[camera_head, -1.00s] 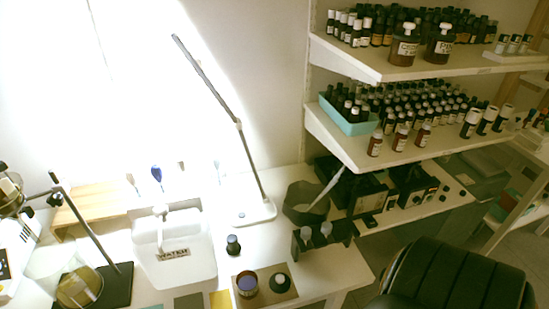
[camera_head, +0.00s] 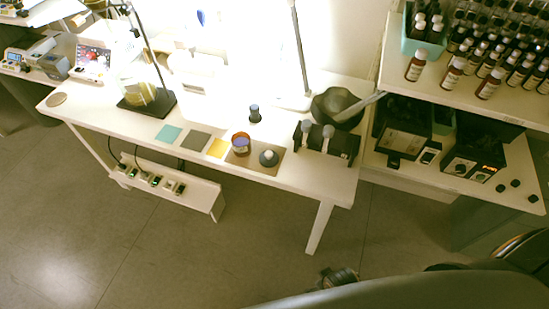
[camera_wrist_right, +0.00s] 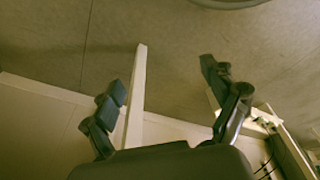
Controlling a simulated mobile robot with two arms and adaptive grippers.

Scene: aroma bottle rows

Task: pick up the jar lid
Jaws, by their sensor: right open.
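The jar lid (camera_head: 268,158), a dark round disc with a pale knob, lies on a brown mat (camera_head: 263,169) near the front edge of the white table. An open jar (camera_head: 240,143) with a blue-purple inside stands just left of it. My right gripper (camera_head: 338,277) is low at the bottom of the head view, over the floor and well in front of the table, apart from the lid. In the right wrist view my right gripper (camera_wrist_right: 163,78) has its fingers spread and empty, with floor and a white table leg beyond; the lid does not show there. My left gripper is out of view.
A dark bottle (camera_head: 254,114) stands behind the jar. A black rack (camera_head: 326,143) with pale-topped items is right of the lid, with a dark bowl (camera_head: 338,107) behind. Coloured squares (camera_head: 194,140) lie to the left. Shelves of bottles are at right.

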